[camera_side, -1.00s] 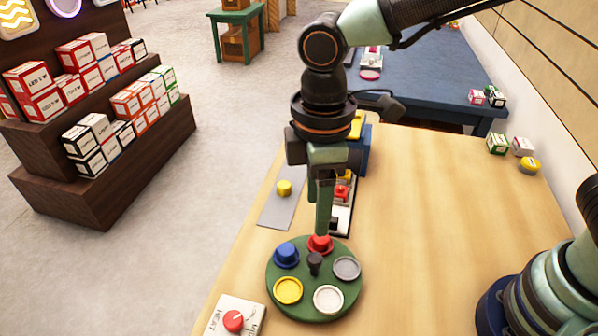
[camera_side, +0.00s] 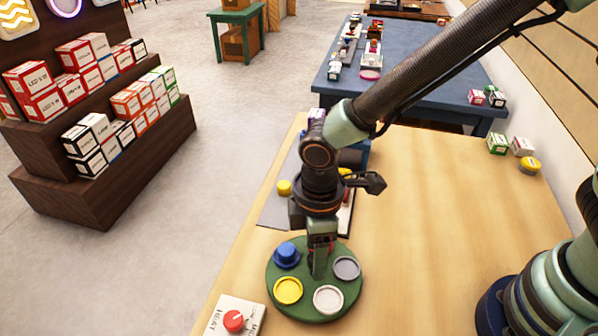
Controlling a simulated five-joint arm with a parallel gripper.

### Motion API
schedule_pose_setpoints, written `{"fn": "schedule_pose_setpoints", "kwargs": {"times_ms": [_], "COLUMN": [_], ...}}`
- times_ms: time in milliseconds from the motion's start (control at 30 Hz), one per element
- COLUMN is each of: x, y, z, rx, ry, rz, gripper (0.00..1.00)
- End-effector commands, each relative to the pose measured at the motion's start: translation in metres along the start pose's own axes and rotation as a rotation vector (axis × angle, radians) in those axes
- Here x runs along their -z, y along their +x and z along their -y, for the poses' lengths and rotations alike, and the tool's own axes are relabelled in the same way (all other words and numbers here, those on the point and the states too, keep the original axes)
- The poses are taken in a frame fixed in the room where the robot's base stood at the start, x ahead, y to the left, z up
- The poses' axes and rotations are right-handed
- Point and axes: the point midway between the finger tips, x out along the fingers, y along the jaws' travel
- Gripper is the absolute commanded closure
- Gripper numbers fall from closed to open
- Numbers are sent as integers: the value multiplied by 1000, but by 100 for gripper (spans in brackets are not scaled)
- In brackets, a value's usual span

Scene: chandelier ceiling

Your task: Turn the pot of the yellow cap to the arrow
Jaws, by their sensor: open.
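A round green turntable (camera_side: 308,311) lies on the wooden table. On it are a yellow-rimmed pot (camera_side: 288,290) at the front left, a white one (camera_side: 328,299) at the front right, a grey one (camera_side: 347,268) at the right and a blue-capped one (camera_side: 287,255) at the back left. My gripper (camera_side: 318,273) is open and low over the turntable's middle, fingers pointing down. It hides the dark centre knob and most of the red-capped pot; I cannot tell whether it touches the knob. A small yellow cap (camera_side: 284,187) sits on a grey strip behind. I see no arrow clearly.
A white box with a red dial (camera_side: 233,320) lies at the table's front left. A yellow round piece (camera_side: 529,165) and small boxes (camera_side: 498,144) are at the back right. The wooden table (camera_side: 430,230) is clear right of the turntable.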

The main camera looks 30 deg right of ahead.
Motion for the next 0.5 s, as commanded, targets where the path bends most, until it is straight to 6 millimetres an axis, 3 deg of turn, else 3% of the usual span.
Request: {"fn": "schedule_pose_setpoints", "kwargs": {"times_ms": [133, 200, 300, 500], "x": [0, 0, 0, 0], "y": [0, 0, 0, -1], "z": [0, 0, 0, 0], "rx": [0, 0, 0, 0], "ry": [0, 0, 0, 0], "rz": [0, 0, 0, 0], "gripper": [42, 68, 100, 100]}}
